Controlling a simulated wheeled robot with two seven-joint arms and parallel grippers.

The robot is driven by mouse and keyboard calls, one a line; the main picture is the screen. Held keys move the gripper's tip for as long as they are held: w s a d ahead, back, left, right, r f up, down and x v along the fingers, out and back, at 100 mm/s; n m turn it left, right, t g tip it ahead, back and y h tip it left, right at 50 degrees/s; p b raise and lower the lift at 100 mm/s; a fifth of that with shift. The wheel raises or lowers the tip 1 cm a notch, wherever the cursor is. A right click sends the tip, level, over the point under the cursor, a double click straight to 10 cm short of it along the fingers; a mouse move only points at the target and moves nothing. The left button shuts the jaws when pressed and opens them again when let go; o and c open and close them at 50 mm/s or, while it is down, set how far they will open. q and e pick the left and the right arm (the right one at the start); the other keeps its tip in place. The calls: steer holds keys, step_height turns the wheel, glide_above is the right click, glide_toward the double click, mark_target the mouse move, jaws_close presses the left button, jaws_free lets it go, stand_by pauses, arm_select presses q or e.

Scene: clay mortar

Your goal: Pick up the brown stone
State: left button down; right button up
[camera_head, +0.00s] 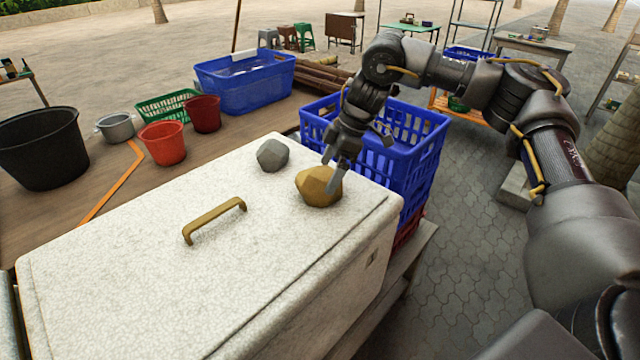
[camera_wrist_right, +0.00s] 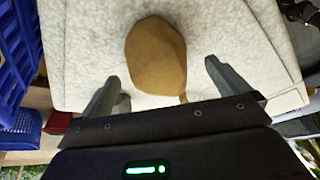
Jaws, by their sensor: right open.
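The brown stone (camera_head: 317,187) lies on the white lid of the chest (camera_head: 110,260), near its far right corner. It also shows in the right wrist view (camera_wrist_right: 155,55), just beyond and between the two fingers. My right gripper (camera_head: 335,176) is open, with its fingers pointing down at the stone. In the head view one finger overlaps the stone's right side. In the right wrist view the gripper (camera_wrist_right: 168,85) has a gap on both sides of the stone. I cannot tell whether a finger touches it. My left gripper is not in view.
A grey stone (camera_head: 272,155) lies on the lid left of the brown one. A brass handle (camera_head: 214,220) rises from the lid. A stacked blue crate (camera_head: 420,150) stands just behind the chest. Buckets (camera_head: 162,143) and a blue tub (camera_head: 245,82) stand further left.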

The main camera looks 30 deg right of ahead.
mark_target(325, 171)
steer(key=shift+a+f, duration=0.15)
steer(key=shift+f, duration=0.05)
steer(key=p+x, duration=0.1)
steer(key=x, duration=0.2)
steer(key=shift+w+a+f+p, duration=0.25)
steer(key=shift+a+p, duration=0.1)
steer(key=shift+p, duration=0.05)
steer(key=shift+a+f, duration=0.15)
steer(key=shift+f, duration=0.35)
steer(key=c, duration=1.8)
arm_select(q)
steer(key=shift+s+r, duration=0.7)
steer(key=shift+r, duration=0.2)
arm_select(e)
steer(key=shift+w+r, duration=0.1)
steer(key=shift+w, duration=0.05)
steer(key=shift+c, duration=0.4)
